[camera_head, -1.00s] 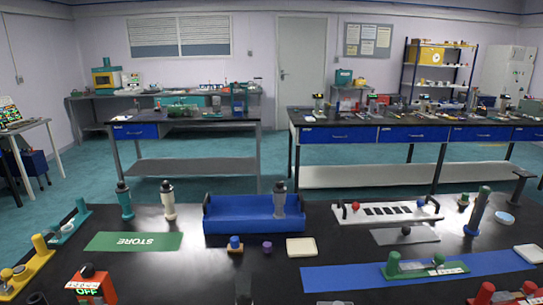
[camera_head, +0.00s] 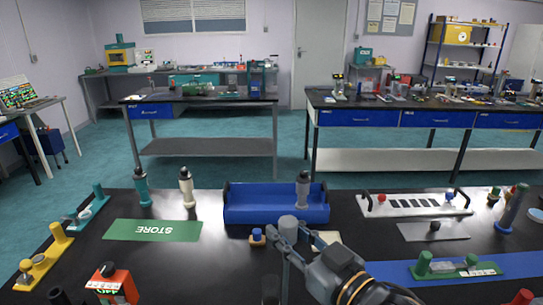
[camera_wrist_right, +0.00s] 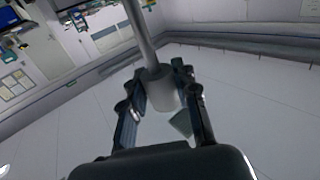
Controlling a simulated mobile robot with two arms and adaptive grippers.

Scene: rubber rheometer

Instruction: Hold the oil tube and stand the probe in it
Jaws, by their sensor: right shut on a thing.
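My right gripper (camera_head: 288,240) is shut on a grey cylinder (camera_head: 288,224) with a thin rod (camera_head: 285,274) hanging below it, which looks like the probe. The probe is upright above the near middle of the black table. In the right wrist view, the probe's grey body (camera_wrist_right: 161,90) sits between the fingers, with its rod (camera_wrist_right: 143,35) running away from them. My left gripper is not in view.
A blue tray (camera_head: 275,212) with a grey bottle (camera_head: 303,188) stands behind the gripper. A small blue knob on a tan base (camera_head: 257,237) is close to the gripper. A dark post (camera_head: 270,290) stands at the near edge.

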